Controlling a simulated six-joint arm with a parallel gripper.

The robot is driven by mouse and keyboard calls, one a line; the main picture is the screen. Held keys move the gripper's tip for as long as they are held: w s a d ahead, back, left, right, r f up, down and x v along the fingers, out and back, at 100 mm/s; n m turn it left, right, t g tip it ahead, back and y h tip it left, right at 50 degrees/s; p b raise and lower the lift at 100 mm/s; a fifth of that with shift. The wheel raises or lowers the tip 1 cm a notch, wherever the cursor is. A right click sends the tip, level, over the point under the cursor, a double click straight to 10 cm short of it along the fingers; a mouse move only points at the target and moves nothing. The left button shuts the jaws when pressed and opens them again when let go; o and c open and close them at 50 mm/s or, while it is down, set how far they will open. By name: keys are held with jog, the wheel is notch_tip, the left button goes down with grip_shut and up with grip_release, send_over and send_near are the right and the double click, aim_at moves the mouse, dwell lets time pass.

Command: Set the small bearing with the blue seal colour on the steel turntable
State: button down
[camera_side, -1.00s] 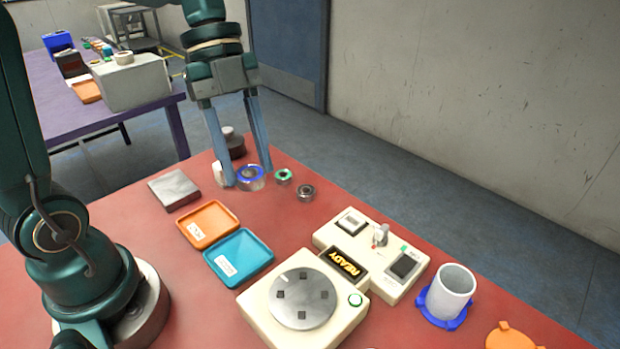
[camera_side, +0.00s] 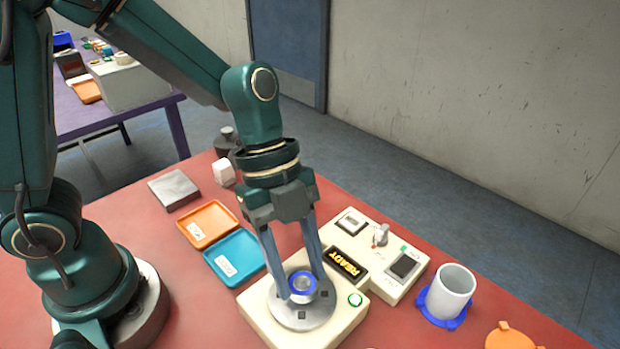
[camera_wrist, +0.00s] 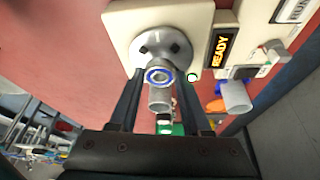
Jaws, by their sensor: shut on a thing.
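The blue-sealed bearing (camera_side: 302,284) is between the fingertips of my gripper (camera_side: 302,290), which is shut on it. It is over the steel turntable (camera_side: 298,318), a round disc with dark square pads on a cream base. I cannot tell whether the bearing touches the disc or is just above it. In the wrist view the bearing's blue ring (camera_wrist: 159,76) shows between the fingers, in front of the turntable (camera_wrist: 150,46). The display (camera_side: 347,264) reads READY.
A cream console (camera_side: 385,255) with a small screen and a knob adjoins the turntable base. A white cup (camera_side: 454,288) in a blue holder stands right. Orange (camera_side: 207,223) and blue (camera_side: 235,257) trays lie left. A grey block (camera_side: 173,188) and a white cube (camera_side: 223,172) stand behind.

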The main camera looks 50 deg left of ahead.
jog(key=shift+f, duration=0.7)
jog(key=shift+f, duration=0.15)
jog(key=shift+c, duration=1.8)
grip_release()
jog(key=v, duration=1.1)
jog(key=s+a+n+t+y, duration=0.4)
jog(key=a+n, duration=0.4)
jog(key=n, duration=1.2)
jog(key=shift+s+a+t+y, duration=0.35)
jog(key=shift+s+t, duration=0.2)
jog(key=shift+t, duration=0.65)
